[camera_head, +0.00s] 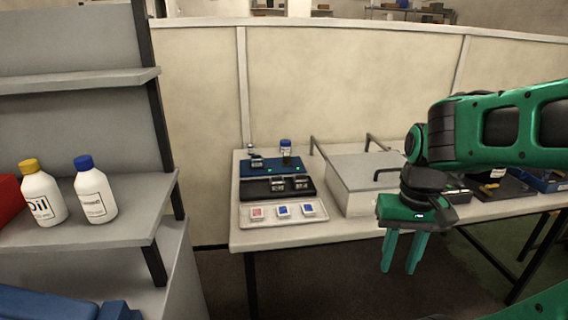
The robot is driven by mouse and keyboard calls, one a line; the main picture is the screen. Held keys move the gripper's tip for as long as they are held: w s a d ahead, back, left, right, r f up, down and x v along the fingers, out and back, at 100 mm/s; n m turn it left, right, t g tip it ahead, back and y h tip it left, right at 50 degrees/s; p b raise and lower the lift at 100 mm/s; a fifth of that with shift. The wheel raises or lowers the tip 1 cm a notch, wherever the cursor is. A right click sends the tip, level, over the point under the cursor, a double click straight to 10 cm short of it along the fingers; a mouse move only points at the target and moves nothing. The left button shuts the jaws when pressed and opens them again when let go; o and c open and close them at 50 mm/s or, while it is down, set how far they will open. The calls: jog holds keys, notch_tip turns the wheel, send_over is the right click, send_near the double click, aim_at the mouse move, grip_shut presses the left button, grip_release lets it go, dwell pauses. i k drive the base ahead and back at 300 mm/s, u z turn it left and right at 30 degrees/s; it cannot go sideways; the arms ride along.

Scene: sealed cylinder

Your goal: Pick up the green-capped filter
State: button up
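I cannot make out a green-capped filter in this view. On the far table (330,229), a small container with a blue cap (286,146) and a dark olive lower part stands at the back of a blue tray (248,171). A smaller vial (251,150) stands to its left. Small green spots show on the blue tray, too small to identify. My gripper (400,272) hangs fingers down at the right, in front of the table's front edge in the picture. Its two green fingers are apart with nothing between them.
A black tray (258,187) and a pale tray (270,220) with small coloured pieces lie in front of the blue tray. A grey box with handles (365,172) stands right of them. At left, a shelf (142,205) holds two white bottles.

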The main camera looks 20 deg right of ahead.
aim_at(286, 155)
jog(key=z, duration=0.05)
jog(key=i, duration=1)
jog(key=u, duration=0.05)
